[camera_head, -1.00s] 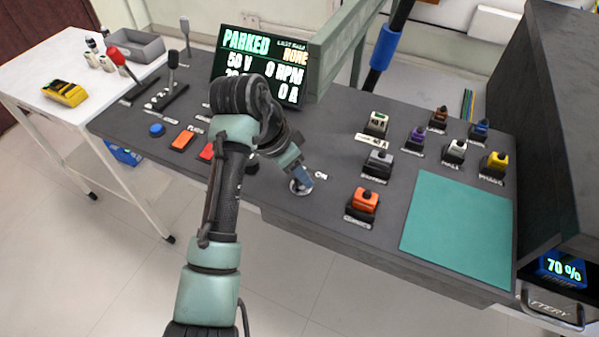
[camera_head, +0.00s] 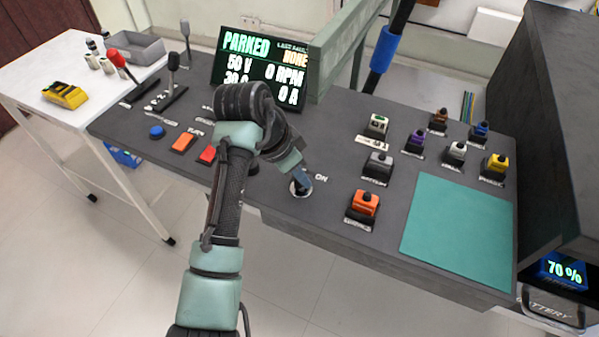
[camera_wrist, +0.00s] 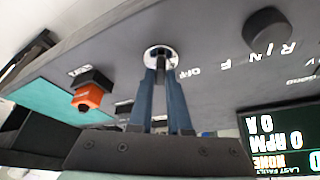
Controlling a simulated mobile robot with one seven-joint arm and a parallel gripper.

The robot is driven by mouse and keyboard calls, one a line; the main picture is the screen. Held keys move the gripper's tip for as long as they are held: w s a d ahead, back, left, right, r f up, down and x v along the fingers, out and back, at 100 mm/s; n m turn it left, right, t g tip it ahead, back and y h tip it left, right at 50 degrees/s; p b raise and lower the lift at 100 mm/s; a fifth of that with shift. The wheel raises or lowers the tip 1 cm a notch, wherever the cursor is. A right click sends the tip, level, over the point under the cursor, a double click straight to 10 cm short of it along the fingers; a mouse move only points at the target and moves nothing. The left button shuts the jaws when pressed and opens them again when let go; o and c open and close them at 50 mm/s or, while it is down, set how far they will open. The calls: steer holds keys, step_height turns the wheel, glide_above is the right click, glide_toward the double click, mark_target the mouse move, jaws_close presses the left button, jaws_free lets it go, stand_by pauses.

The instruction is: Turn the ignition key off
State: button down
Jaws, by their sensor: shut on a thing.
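The ignition switch (camera_head: 301,188) is a round silver plate on the front part of the dark panel, with an ON label to its right in the head view. In the wrist view its round plate (camera_wrist: 160,53) shows at the fingertips, with an OFF label beside it. My gripper (camera_head: 300,183) points down at the switch. In the wrist view my gripper (camera_wrist: 161,68) has both blue fingers close together on the small dark key (camera_wrist: 160,62), which is mostly hidden between them. The key's exact angle cannot be told.
The display (camera_head: 262,65) reads PARKED, 0 RPM and 0 A. An orange connector (camera_head: 364,203) and a grey one (camera_head: 377,167) stand right of the switch, before a teal mat (camera_head: 460,230). A red button (camera_head: 208,154) and levers lie left.

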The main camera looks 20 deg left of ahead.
steer(key=shift+r+p, duration=0.1)
steer(key=shift+p, duration=0.25)
steer(key=n+p, duration=0.2)
steer(key=shift+d+r+y+p, duration=0.1)
steer(key=shift+r+y+p, duration=0.1)
steer(key=shift+y+p, duration=0.1)
steer(key=n+y+p, duration=0.1)
steer(key=n+p, duration=0.2)
steer(key=p, duration=0.1)
steer(key=shift+d+p, duration=0.1)
steer(key=shift+p, duration=0.3)
steer(key=n+y+p, duration=0.1)
steer(key=n+p, duration=0.2)
steer(key=shift+f+n+y, duration=0.1)
steer(key=shift+n+y, duration=0.3)
steer(key=shift+f+n+y+p, duration=0.15)
steer(key=shift+n+y+p, duration=0.35)
steer(key=shift+n+p, duration=0.8)
steer(key=shift+n, duration=0.4)
steer(key=c, duration=0.9)
jaws_free()
steer(key=shift+o, duration=0.2)
